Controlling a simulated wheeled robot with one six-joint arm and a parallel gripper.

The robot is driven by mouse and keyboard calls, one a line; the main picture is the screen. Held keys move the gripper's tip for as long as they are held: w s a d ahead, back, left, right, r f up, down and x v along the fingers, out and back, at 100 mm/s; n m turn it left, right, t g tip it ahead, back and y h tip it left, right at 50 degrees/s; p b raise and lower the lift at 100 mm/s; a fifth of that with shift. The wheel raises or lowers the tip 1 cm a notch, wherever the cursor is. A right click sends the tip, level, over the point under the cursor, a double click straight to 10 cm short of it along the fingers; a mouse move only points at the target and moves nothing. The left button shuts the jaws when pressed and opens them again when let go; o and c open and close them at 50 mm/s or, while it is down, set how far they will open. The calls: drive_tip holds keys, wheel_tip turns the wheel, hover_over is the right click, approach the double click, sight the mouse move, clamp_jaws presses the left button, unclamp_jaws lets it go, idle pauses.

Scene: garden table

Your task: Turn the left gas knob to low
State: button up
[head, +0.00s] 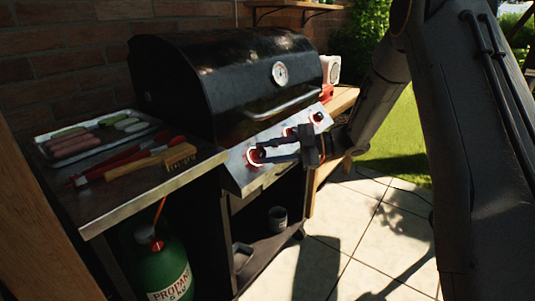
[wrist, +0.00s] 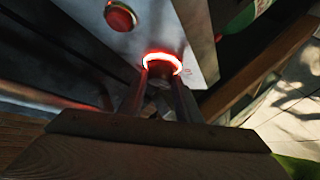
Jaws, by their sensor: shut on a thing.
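The grill's sloping steel control panel (head: 236,168) carries a row of knobs with glowing red rings. The left gas knob (head: 253,156) is at the panel's near left end. My gripper (head: 262,154) reaches in from the right, with its fingertips at this knob. In the wrist view, my two fingers (wrist: 160,88) stand on either side of the dark knob (wrist: 160,69), shut on it in front of its bright red ring. The fingers partly hide the knob, and its pointer cannot be made out. The middle knob (head: 289,131) and right knob (head: 318,116) are clear of my gripper.
The black grill lid (head: 225,75) is down, its handle (head: 285,104) above the panel. The left side shelf (head: 130,190) holds a food tray (head: 47,155), red-handled tools and a brush (head: 178,156). A green propane tank (head: 167,268) stands below. Open paving (head: 355,240) lies right.

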drive_tip(key=shift+w+r+n+g+h, duration=0.1)
drive_tip(key=shift+n+g+h, duration=0.3)
drive_tip(key=shift+n, duration=0.45)
drive_tip(key=shift+w+n+g+h, duration=0.1)
drive_tip(key=shift+n+g+h, duration=0.1)
drive_tip(key=shift+n+g, duration=0.55)
drive_tip(key=shift+s+n, duration=0.1)
drive_tip(key=shift+n, duration=0.2)
drive_tip(key=o, duration=1.1)
drive_tip(key=shift+c, duration=0.2)
drive_tip(key=v, duration=0.7)
drive_tip(key=shift+d+r, duration=0.2)
drive_tip(key=shift+d, duration=0.15)
